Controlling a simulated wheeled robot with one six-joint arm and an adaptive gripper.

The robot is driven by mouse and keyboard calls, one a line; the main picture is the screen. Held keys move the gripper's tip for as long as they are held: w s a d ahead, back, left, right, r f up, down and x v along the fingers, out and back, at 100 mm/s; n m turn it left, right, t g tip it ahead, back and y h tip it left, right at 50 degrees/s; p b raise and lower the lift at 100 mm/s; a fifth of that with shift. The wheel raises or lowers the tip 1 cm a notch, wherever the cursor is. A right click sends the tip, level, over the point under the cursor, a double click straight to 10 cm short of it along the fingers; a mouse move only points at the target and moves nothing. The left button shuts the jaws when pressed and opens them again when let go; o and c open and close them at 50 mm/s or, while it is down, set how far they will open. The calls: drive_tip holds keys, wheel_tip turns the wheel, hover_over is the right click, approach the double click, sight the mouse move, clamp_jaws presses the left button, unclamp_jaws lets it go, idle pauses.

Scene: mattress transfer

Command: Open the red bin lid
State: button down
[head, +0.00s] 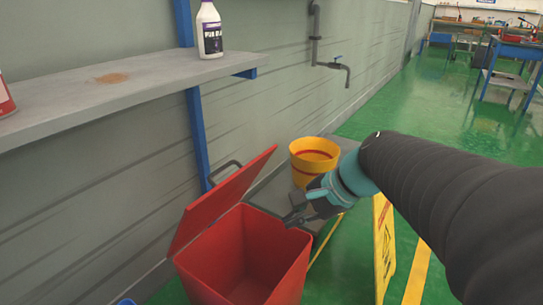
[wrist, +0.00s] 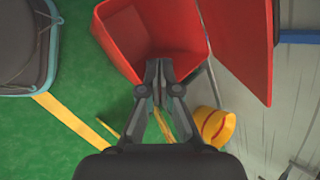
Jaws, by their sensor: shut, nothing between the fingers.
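The red bin (head: 245,258) stands on the floor by the wall, and its inside shows from above. My gripper (head: 292,217) is at the bin's right rim, apart from the lid. In the wrist view my gripper (wrist: 158,70) has its fingers together, with nothing between them.
A yellow bucket (head: 314,160) with a red band stands behind my gripper. A yellow floor sign (head: 384,245) is under my arm. A shelf (head: 110,88) on the wall holds a white bottle (head: 209,30). Green floor is open toward the back right.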

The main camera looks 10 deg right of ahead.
drive_tip(key=w+d+r+m+t+y+b, duration=0.1)
drive_tip(key=w+d+m+t+y+b, duration=0.4)
drive_tip(key=w+d+m, duration=0.85)
drive_tip(key=t, duration=0.1)
approach(272, 152)
drive_tip(key=shift+h, duration=0.3)
drive_tip(key=x, duration=0.2)
drive_tip(key=f+x, duration=0.1)
drive_tip(key=x, duration=0.2)
drive_tip(key=shift+w+a+r, duration=0.35)
drive_tip(key=shift+w+a, duration=0.1)
